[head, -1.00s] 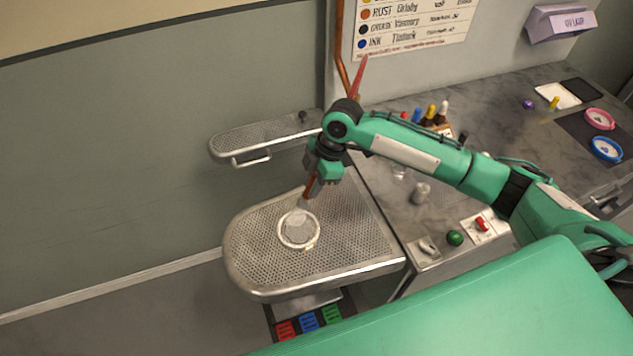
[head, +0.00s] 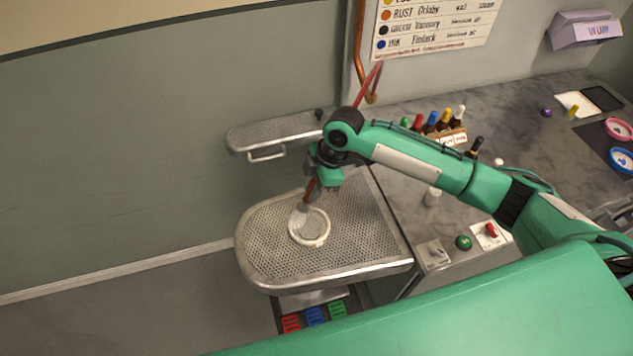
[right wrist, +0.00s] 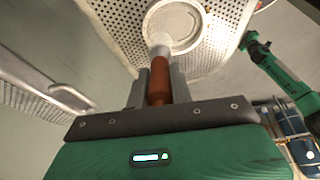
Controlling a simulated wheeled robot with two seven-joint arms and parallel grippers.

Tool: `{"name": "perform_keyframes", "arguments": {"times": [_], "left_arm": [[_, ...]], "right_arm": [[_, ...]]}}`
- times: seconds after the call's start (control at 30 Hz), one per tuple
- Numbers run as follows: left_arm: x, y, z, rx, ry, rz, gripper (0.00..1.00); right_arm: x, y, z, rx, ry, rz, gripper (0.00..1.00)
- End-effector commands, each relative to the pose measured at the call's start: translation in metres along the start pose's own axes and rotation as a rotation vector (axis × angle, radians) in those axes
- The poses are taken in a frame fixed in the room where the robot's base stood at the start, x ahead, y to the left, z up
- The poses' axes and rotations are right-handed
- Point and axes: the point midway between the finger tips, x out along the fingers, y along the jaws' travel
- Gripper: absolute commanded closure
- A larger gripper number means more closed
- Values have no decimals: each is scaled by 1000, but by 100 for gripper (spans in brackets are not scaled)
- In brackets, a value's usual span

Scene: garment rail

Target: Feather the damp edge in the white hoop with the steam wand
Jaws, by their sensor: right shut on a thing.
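The white hoop (head: 325,238) lies flat on the perforated metal board (head: 270,252), with pale cloth inside it. My right gripper (head: 316,184) is shut on the steam wand (head: 309,190) by its reddish-brown handle, and the wand tilts down to the hoop's upper left side. The wand's pale, blurred lower end overlaps the hoop's rim; I cannot tell if it touches the cloth. In the right wrist view the wand (right wrist: 158,80) sits between the fingers and points at the hoop (right wrist: 201,30). The damp edge cannot be made out. My left gripper (right wrist: 254,44) appears only small there.
A smaller perforated board (head: 275,133) stands behind by the wall. The grey counter (head: 540,110) to the right holds a rack of bottles (head: 452,137), a green button (head: 463,242) and a red switch (head: 491,230). Coloured pedals (head: 314,316) lie below.

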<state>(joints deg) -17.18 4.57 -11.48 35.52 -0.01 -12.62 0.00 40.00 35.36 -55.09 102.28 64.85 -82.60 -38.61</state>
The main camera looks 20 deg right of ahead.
Motion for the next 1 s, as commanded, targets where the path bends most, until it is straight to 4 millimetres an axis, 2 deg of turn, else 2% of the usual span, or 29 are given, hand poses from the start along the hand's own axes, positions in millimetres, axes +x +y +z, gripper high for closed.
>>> {"name": "perform_keyframes", "arguments": {"times": [0.2, 1.0], "left_arm": [[-6, 0, 0, 0, 0, 0, 100], [-22, 0, -2, 0, 0, 0, 100]], "right_arm": [[2, -7, -8, 1, 2, -1, 100], [5, -32, -14, 0, 1, 0, 100]]}}
